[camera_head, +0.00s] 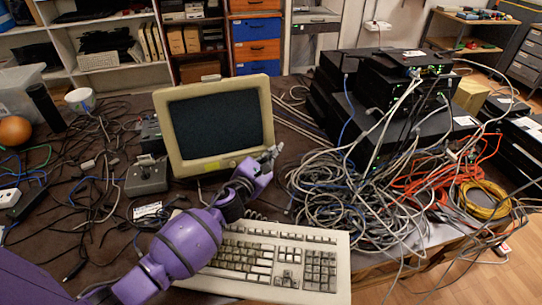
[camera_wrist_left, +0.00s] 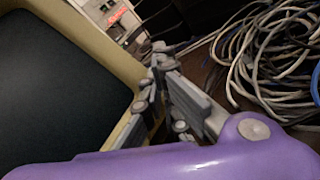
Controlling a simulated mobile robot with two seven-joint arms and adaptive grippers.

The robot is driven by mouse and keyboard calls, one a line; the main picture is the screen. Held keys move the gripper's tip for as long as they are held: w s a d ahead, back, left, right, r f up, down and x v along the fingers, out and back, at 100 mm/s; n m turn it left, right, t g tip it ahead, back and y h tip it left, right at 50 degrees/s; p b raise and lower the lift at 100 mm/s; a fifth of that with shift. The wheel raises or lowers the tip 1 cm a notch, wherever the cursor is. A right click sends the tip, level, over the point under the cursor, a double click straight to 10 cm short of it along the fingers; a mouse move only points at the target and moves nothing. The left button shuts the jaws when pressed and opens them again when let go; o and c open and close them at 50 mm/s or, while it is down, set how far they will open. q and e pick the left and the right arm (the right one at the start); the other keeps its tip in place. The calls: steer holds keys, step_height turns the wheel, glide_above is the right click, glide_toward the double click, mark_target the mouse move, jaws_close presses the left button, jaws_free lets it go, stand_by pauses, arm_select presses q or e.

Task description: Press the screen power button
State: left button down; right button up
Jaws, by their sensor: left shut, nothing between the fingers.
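The screen is an old beige monitor (camera_head: 181,151) with a dark glass face, upright at the middle of the table. A small label sits on its lower bezel. My left gripper (camera_head: 275,151) is shut and empty at the lower right corner of the bezel, very near or touching it. In the left wrist view the closed fingers (camera_wrist_left: 158,50) lie beside the beige bezel (camera_wrist_left: 98,35), with the dark glass to the left. I cannot make out the power button; the fingers may hide it. My right gripper is not in view.
A beige keyboard (camera_head: 318,262) lies in front of the screen, under my left arm. A large heap of grey cables (camera_head: 330,190) lies right of the gripper, below stacked black network devices (camera_head: 385,90). Cables and a grey box (camera_head: 147,178) crowd the left side.

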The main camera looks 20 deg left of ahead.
arm_select(q)
steer(key=shift+w+a+f, duration=0.1)
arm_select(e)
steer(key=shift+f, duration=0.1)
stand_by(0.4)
arm_select(q)
steer(key=shift+s+d+r, duration=0.25)
steer(key=shift+s+d, duration=0.05)
steer(key=shift+s, duration=0.15)
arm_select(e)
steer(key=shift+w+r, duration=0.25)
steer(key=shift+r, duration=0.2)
arm_select(q)
steer(key=s+d+r+p, duration=0.1)
steer(key=s+d+p, duration=0.1)
steer(key=s+d, duration=0.1)
steer(key=shift+s+d+r+p, duration=0.3)
steer(key=shift+s+p, duration=0.05)
steer(key=shift+s, duration=0.45)
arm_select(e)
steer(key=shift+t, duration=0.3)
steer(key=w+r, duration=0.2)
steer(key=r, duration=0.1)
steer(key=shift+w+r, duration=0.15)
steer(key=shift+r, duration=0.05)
